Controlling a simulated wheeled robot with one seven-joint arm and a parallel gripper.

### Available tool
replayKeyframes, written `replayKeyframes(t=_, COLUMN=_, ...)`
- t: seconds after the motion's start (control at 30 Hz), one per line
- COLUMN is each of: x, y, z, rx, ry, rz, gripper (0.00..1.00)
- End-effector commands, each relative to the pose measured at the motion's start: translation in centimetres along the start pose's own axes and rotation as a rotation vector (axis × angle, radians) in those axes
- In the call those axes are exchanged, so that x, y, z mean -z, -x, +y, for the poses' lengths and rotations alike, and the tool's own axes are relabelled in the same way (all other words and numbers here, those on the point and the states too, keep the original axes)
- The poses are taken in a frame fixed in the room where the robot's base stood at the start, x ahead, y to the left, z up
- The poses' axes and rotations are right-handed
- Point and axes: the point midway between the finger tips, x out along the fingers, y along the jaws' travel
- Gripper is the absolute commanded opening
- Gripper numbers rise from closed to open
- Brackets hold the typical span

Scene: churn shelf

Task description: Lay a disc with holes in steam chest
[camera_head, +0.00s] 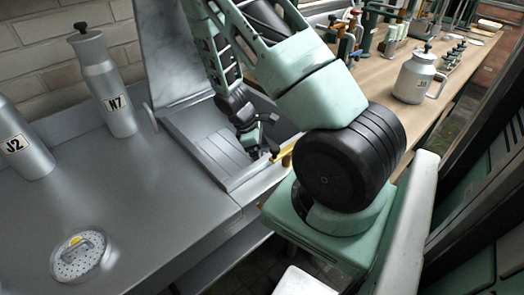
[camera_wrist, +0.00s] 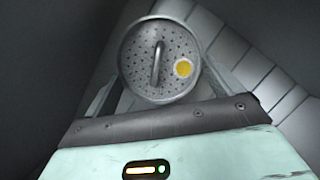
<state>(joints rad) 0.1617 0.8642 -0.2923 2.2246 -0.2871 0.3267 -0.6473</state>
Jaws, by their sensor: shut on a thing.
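A round grey disc with many small holes, a raised bar handle and a yellow spot (camera_wrist: 137,68) is in my gripper (camera_wrist: 160,80) in the wrist view. The fingers are at either side of it, shut on it; their tips are partly hidden. In the head view my gripper (camera_head: 254,140) is low over the open steam chest (camera_head: 196,142), a metal box with a slatted floor and a raised lid (camera_head: 172,45). The held disc is hidden there. Another disc with holes (camera_head: 75,267), also with a yellow spot, lies on the grey counter at the lower left.
Two grey canisters, marked N7 (camera_head: 113,100) and J2 (camera_head: 28,150), stand left of the chest. A lidded jug (camera_head: 413,80) and several tools stand on the wooden bench (camera_head: 385,75) at right.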

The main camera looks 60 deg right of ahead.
Motion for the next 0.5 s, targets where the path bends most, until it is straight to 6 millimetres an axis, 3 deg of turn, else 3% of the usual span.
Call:
replayKeyframes(t=0.07, x=0.1, y=-0.3, z=0.0, rx=0.0, ry=0.0, rz=-0.001, gripper=0.54)
replayKeyframes(t=0.1, x=0.1, y=-0.3, z=0.0, rx=0.0, ry=0.0, rz=0.0, gripper=0.97)
replayKeyframes(t=0.37, x=0.1, y=-0.1, z=0.0, rx=0.0, ry=0.0, rz=0.0, gripper=1.0)
replayKeyframes(t=0.5, x=0.0, y=0.9, z=0.1, rx=-0.002, ry=0.0, rz=0.003, gripper=1.0)
